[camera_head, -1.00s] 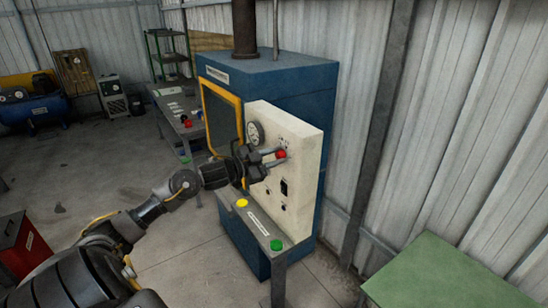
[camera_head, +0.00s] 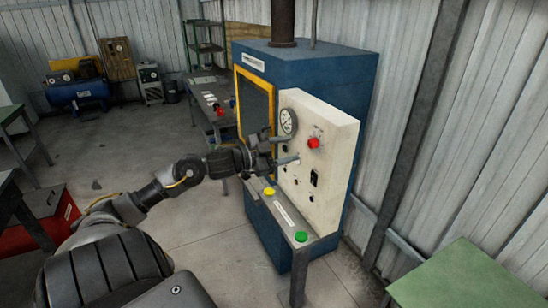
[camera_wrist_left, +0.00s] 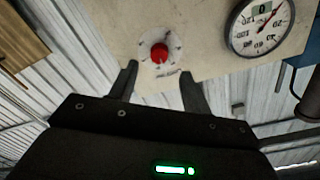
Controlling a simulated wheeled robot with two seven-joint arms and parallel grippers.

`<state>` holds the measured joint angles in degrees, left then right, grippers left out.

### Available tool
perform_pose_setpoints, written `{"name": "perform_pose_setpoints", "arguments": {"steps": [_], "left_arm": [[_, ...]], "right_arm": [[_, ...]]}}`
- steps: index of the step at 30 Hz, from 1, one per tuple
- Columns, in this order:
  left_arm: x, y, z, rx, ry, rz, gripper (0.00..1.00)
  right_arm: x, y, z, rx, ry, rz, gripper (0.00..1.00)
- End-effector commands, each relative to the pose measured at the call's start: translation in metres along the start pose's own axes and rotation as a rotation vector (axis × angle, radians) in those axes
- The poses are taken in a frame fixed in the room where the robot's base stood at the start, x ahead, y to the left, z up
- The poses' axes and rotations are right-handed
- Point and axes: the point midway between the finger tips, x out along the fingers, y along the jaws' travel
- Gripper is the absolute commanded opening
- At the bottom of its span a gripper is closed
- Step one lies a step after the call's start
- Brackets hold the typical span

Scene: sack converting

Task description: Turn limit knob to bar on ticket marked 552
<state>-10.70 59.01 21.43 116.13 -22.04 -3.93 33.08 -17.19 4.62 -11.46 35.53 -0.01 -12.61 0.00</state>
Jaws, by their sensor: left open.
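The red limit knob (camera_head: 314,142) is on the cream panel (camera_head: 335,165) of the blue machine, on a pale round dial. In the left wrist view the red knob (camera_wrist_left: 160,53) shows just beyond and between the fingertips, with a dark mark at the dial's upper right. A round pressure gauge (camera_head: 288,121) is beside it; its face (camera_wrist_left: 262,25) shows a needle. My left gripper (camera_head: 293,148) is open and empty, in front of the panel and apart from the knob. Pale papers (camera_head: 208,97) lie on the side table, too small to read. My right gripper is out of view.
A ledge below the panel carries a yellow button (camera_head: 269,191) and a green button (camera_head: 301,236). A black switch (camera_head: 314,178) is lower on the panel. A green table (camera_head: 465,280) stands at bottom right.

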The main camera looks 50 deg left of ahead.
Motion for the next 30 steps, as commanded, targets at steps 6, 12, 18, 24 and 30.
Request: {"name": "perform_pose_setpoints", "arguments": {"steps": [6, 12, 18, 24, 30], "left_arm": [[-0.028, 0.002, 0.002, -0.001, -0.001, 0.002, 0.48], [-0.04, 0.001, 0.0, 0.001, -0.001, 0.002, 0.48], [-0.042, 0.0, 0.0, 0.001, -0.001, 0.002, 0.48], [-0.042, 0.0, 0.0, 0.001, 0.0, 0.001, 0.48], [-0.042, 0.0, 0.0, 0.001, -0.001, 0.001, 0.48]], "right_arm": [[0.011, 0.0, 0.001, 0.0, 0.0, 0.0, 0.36], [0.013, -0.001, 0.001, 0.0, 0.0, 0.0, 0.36], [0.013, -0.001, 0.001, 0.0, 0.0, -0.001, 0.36], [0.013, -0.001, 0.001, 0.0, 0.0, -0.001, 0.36], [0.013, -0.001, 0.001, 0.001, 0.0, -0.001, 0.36]]}}
